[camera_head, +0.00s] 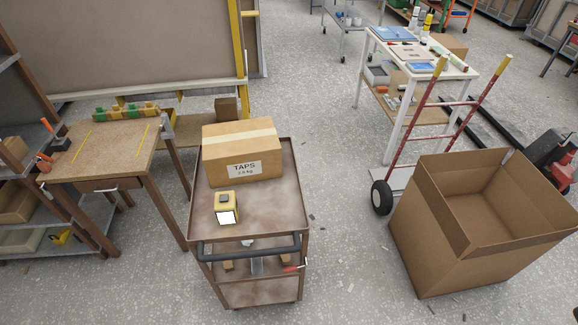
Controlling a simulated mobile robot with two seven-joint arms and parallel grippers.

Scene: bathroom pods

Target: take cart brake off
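A brown metal cart (285,205) stands in the middle of the view, with a dark handle bar (262,249) across its near end. A small red-tipped part (291,268), possibly a brake lever, shows at the near right corner below the handle. Whether it is set or released cannot be told. The wheels are not clearly visible. Neither of my grippers is in view.
A wooden workbench (105,160) stands close to the cart's left. A large open cardboard box (450,235) and a red hand truck (428,140) stand to the right. A white table (455,68) is farther back.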

